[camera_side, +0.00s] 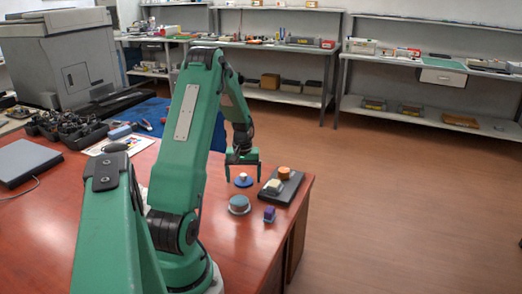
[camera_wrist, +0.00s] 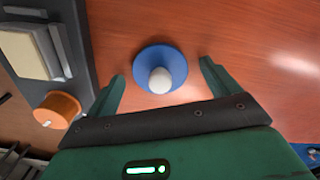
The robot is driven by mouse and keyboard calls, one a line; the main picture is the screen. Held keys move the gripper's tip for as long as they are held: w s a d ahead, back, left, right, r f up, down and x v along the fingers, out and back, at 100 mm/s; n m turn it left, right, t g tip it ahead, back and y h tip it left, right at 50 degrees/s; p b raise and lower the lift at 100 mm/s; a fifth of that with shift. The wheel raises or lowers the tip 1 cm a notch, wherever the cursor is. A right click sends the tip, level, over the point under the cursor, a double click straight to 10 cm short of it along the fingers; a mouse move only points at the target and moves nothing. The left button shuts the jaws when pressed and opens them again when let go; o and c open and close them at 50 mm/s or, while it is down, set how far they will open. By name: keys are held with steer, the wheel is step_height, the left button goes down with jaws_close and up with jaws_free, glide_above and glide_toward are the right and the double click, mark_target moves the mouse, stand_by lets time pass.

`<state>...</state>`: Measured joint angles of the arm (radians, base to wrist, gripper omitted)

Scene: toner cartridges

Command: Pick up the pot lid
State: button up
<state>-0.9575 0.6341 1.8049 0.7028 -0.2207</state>
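The pot lid, a round blue disc with a white knob, lies on the red-brown table near its right edge in the side view (camera_side: 243,184). In the wrist view the lid (camera_wrist: 175,58) is in the upper middle with its knob toward the camera. My gripper (camera_side: 243,179) is above the lid, pointing down. In the wrist view my gripper (camera_wrist: 161,73) is open, with one finger on each side of the lid and a gap to each. It holds nothing. The exact height above the lid is hard to tell.
A round blue-grey pot-like object (camera_side: 239,205) and a small purple block (camera_side: 269,215) stand nearer the camera.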

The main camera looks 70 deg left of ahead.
mark_target(243, 174)
steer(key=c, duration=1)
steer(key=shift+r, duration=0.1)
steer(key=shift+r, duration=0.85)
step_height(243, 174, up, 2)
steer(key=shift+r, duration=0.25)
steer(key=w+d+r, duration=0.4)
steer(key=d+r, duration=0.2)
steer(key=d, duration=0.4)
steer(key=shift+w+d+r, duration=0.35)
steer(key=s+d, duration=0.2)
steer(key=s, duration=0.8)
steer(key=shift+s+d+f, duration=0.15)
steer(key=shift+s+f, duration=0.1)
steer(key=shift+f, duration=0.1)
